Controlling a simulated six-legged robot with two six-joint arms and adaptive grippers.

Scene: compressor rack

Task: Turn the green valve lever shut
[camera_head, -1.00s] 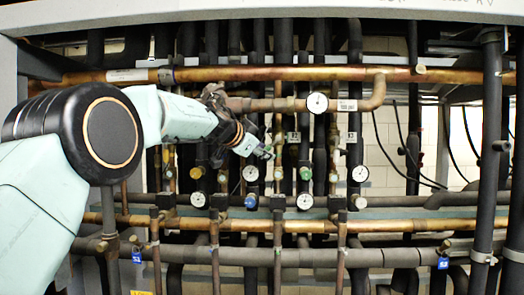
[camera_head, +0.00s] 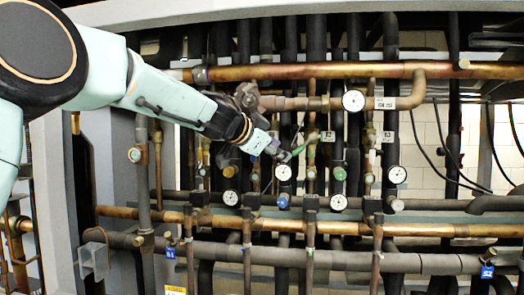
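A green lever (camera_head: 312,139) shows small on a vertical copper pipe below the upper copper line, near the middle of the head view. It looks roughly upright, but its exact angle is hard to tell. My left gripper (camera_head: 285,153) reaches in from the upper left, with its fingertips just left of the lever and slightly below it. In the picture a small gap seems to separate them; depth is hard to judge. The fingers are small and dark, and whether they are parted is unclear. My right gripper is not in view.
White dial gauges, one at the upper middle (camera_head: 353,100), sit around the lever. A round green cap (camera_head: 339,173) is at lower right of it. Copper pipes (camera_head: 420,71) and dark vertical pipes crowd the rack. Blue tags (camera_head: 487,272) hang low.

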